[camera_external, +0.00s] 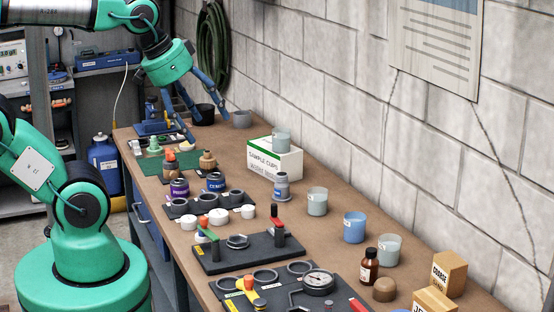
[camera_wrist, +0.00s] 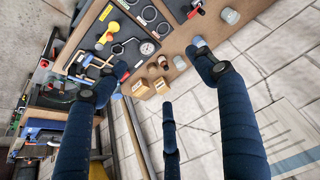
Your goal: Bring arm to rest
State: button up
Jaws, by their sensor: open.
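My green arm reaches in from the upper left in the external view. My gripper (camera_external: 205,126) has long dark-blue fingers spread apart, hanging over the far part of the workbench (camera_external: 349,276). In the wrist view my gripper (camera_wrist: 145,75) shows its fingers well apart with nothing between them. Near the fingers in the external view are a white sample cups box (camera_external: 275,165) with a cup on it and a grey cup (camera_external: 242,119). I cannot tell how high the fingertips are above the bench.
Black trays, jars and white caps fill the bench's left side. Pale cups (camera_external: 317,201), a blue cup (camera_external: 354,227), a brown bottle (camera_external: 369,266) and small boxes (camera_external: 449,273) stand toward the right. A block wall (camera_external: 340,120) runs along the bench's back.

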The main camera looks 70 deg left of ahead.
notch_tip(320, 180, down, 2)
jog(key=shift+b, duration=0.65)
